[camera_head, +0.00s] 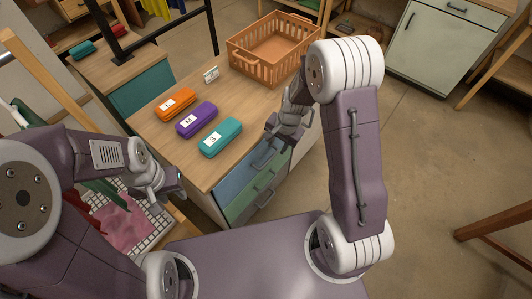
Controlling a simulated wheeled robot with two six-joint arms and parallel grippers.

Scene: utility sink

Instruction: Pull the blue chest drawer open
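The wooden-topped chest (215,165) stands in front of me, its drawer side facing me. The blue drawer (235,182) is the upper one, with a grey handle (265,157) on its front. It looks shut, or nearly so. A green drawer (241,208) with its own handle sits below it. My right gripper (273,130) is at the chest's front right edge, just above and beside the blue drawer's handle. I cannot tell whether it touches the handle or how far its fingers are apart. My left gripper (172,192) hangs left of the chest, holding nothing visible; its finger gap is unclear.
Orange (175,104), purple (196,119) and teal (220,138) labelled cases lie on the chest top, with a small white card (211,74). An orange basket (240,62) stands at its back. A white rack with pink cloth (118,225) is below my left arm.

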